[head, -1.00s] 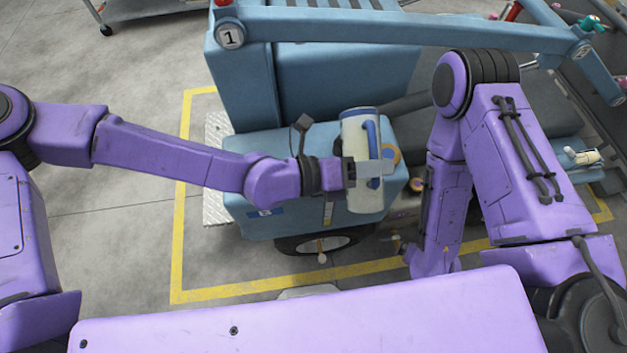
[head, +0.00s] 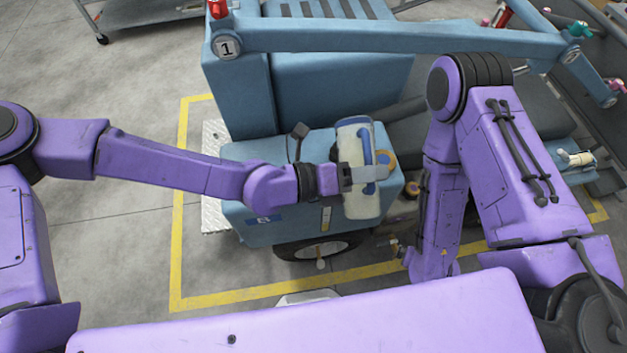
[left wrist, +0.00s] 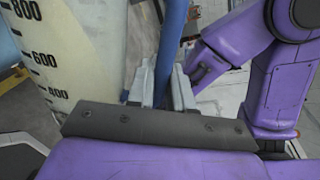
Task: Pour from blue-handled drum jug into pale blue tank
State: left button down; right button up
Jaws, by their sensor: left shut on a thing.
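My left gripper (head: 370,173) is shut on the blue handle (left wrist: 172,50), from the left side. The jug hangs over the right part of the pale blue tank (head: 290,232). An orange-tan ring (head: 387,160) shows on the tank top just right of the jug, partly covered. I see no liquid stream. My right gripper is not visible; its arm hangs right of the tank.
A blue beam (head: 400,38) marked 1 runs across above a large blue cabinet (head: 330,85) behind the tank. A wheel (head: 315,247) sits under the tank. Yellow floor lines (head: 176,220) surround it. Bare floor lies to the left.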

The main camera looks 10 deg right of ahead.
pick_arm(q)
jog(key=shift+r, duration=0.1)
dwell(0.3)
jog(key=shift+w+r+p, duration=0.1)
jog(key=shift+p, duration=0.2)
dwell(0.4)
jog(key=shift+w, duration=0.1)
jog(key=shift+n, duration=0.3)
